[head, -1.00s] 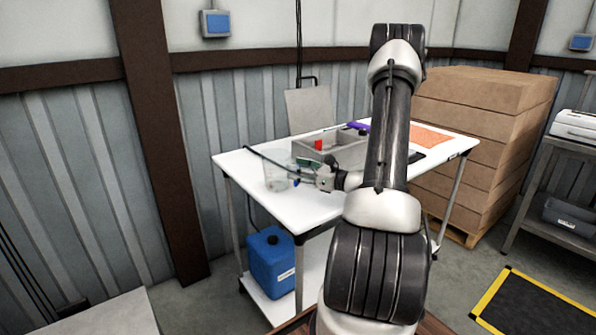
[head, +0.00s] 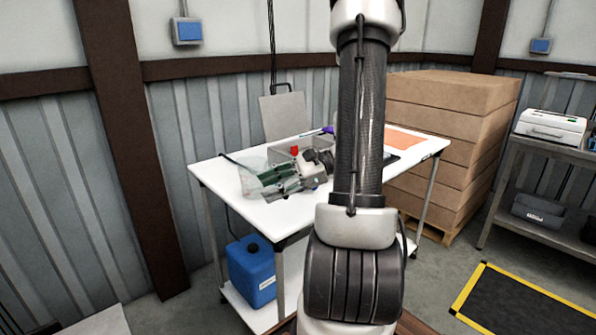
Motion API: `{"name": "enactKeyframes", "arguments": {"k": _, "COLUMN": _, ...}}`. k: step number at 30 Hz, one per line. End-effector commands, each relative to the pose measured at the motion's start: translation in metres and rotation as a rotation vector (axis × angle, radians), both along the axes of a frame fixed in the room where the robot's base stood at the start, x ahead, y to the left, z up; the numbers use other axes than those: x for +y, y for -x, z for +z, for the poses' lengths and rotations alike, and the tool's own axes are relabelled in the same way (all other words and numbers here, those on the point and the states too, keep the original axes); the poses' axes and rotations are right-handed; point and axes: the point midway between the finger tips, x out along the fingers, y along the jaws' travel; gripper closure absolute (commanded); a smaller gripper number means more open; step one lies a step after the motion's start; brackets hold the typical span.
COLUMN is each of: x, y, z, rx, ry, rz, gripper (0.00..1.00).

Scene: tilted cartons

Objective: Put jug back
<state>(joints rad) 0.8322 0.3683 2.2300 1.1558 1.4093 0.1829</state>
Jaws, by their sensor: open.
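A clear, see-through jug (head: 248,178) stands upright on the left part of the white table (head: 222,178). My gripper (head: 268,184) reaches in from the right, pointing left, with its fingers at the jug's right side. The fingers are open. They overlap the jug in this view, and I cannot tell whether they touch it or lie around its wall. Part of the jug's right side is hidden by the gripper.
A grey divided box (head: 285,152) with a red item stands behind my gripper, partly hidden. An orange sheet (head: 402,142) lies at the table's right. A blue canister (head: 251,272) sits on the lower shelf. Stacked cartons (head: 450,120) stand behind right.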

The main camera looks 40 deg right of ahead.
Motion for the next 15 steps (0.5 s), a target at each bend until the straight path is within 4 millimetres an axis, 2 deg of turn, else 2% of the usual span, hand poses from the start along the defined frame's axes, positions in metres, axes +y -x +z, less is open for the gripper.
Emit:
{"name": "enactKeyframes", "arguments": {"k": 1, "x": 0.025, "y": 0.015, "z": 0.011, "rx": -0.021, "ry": 0.111, "rz": 0.127, "gripper": 0.60}}
{"name": "enactKeyframes", "arguments": {"k": 3, "x": 0.048, "y": 0.041, "z": 0.020, "rx": -0.048, "ry": 0.272, "rz": 0.300, "gripper": 0.60}}
{"name": "enactKeyframes", "arguments": {"k": 6, "x": 0.066, "y": 0.077, "z": 0.030, "rx": -0.113, "ry": 0.507, "rz": 0.534, "gripper": 0.60}}
{"name": "enactKeyframes", "arguments": {"k": 10, "x": 0.068, "y": 0.115, "z": 0.044, "rx": -0.239, "ry": 0.825, "rz": 0.811, "gripper": 0.60}}
{"name": "enactKeyframes", "arguments": {"k": 15, "x": 0.051, "y": 0.139, "z": 0.069, "rx": -0.451, "ry": 1.218, "rz": 1.095, "gripper": 0.60}}
